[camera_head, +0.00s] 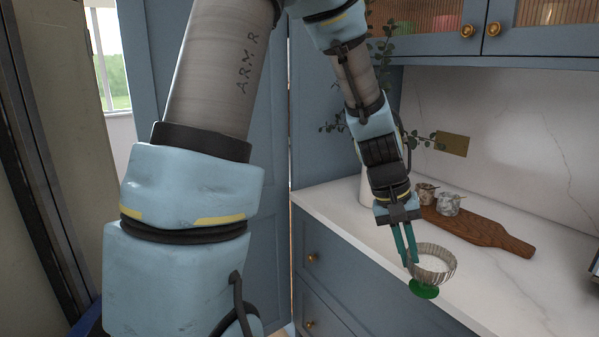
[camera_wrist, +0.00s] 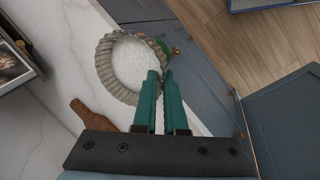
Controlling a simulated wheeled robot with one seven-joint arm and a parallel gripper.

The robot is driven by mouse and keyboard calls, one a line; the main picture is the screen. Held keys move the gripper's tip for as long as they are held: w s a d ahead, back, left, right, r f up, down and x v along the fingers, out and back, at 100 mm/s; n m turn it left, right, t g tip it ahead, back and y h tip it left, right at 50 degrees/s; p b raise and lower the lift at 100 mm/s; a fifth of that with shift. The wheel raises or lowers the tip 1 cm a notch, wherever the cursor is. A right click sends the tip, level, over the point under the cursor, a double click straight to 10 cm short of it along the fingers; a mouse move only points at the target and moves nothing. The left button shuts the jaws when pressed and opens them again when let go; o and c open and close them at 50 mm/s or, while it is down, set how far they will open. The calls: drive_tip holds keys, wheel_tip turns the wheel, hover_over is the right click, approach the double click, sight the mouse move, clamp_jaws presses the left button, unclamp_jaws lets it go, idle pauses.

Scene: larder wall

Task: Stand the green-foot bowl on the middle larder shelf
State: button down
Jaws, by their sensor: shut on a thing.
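The green-foot bowl (camera_head: 435,261) is a ribbed, greyish glass bowl on a green foot (camera_head: 424,289). In the head view it is at the front edge of the pale counter, roughly upright. My gripper (camera_head: 411,258) points down with its green fingers at the bowl's left rim. In the wrist view the fingers (camera_wrist: 165,77) are close together on the rim of the bowl (camera_wrist: 104,62), and its green foot (camera_wrist: 165,47) shows beyond. Whether the foot touches the counter I cannot tell. The middle larder shelf is not recognisable in either view.
The marble counter (camera_head: 520,287) holds a wooden board (camera_head: 480,232), two small patterned cups (camera_head: 449,203) and a white vase with leafy stems behind my wrist. Glass-fronted wall cupboards (camera_head: 540,28) hang above. Blue drawers (camera_head: 335,285) are below, and a tall blue door (camera_head: 270,200) stands left.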

drive_tip(key=w+a+f+n, duration=0.1)
drive_tip(key=w+a+f, duration=0.4)
drive_tip(key=a, duration=0.5)
drive_tip(key=w+a+f+n, duration=0.1)
drive_tip(key=w+a+f, duration=0.4)
drive_tip(key=a, duration=0.6)
drive_tip(key=w+a+f+n+t, duration=0.1)
drive_tip(key=w+a+f, duration=0.4)
drive_tip(key=a, duration=0.5)
drive_tip(key=shift+w+a, duration=0.15)
drive_tip(key=shift+w, duration=0.6)
drive_tip(key=s+f, duration=0.4)
drive_tip(key=f, duration=0.2)
drive_tip(key=shift+s, duration=0.3)
